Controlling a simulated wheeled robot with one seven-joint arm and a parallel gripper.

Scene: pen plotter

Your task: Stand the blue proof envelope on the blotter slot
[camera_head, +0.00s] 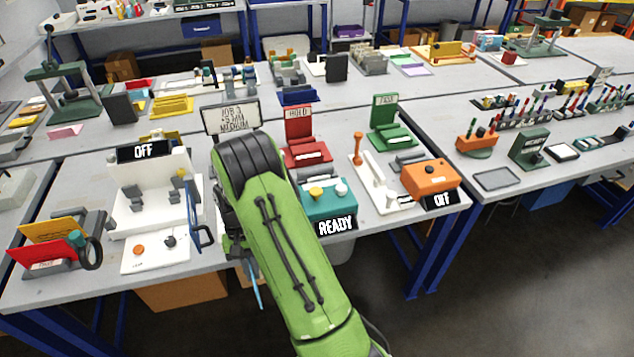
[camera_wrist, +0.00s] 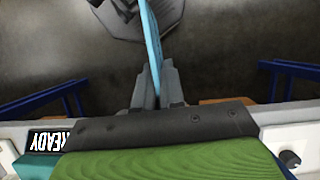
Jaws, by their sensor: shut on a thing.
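My gripper (camera_wrist: 155,85) is shut on a thin light-blue sheet, the blue proof envelope (camera_wrist: 151,38), which shows nearly edge-on between the fingers in the wrist view. In the head view, the envelope (camera_head: 256,287) hangs below my gripper, beyond the front edge of the bench and over the floor. My green arm hides much of the gripper there. A grey rack (camera_head: 75,266) at the front left holds a red and a yellow card upright; I cannot tell whether it is the blotter slot.
On the bench (camera_head: 215,258), a white machine (camera_head: 147,180) marked OFF stands left of my arm. A teal unit (camera_head: 336,207) marked READY and an orange unit (camera_head: 431,178) stand to the right. Floor is open at right.

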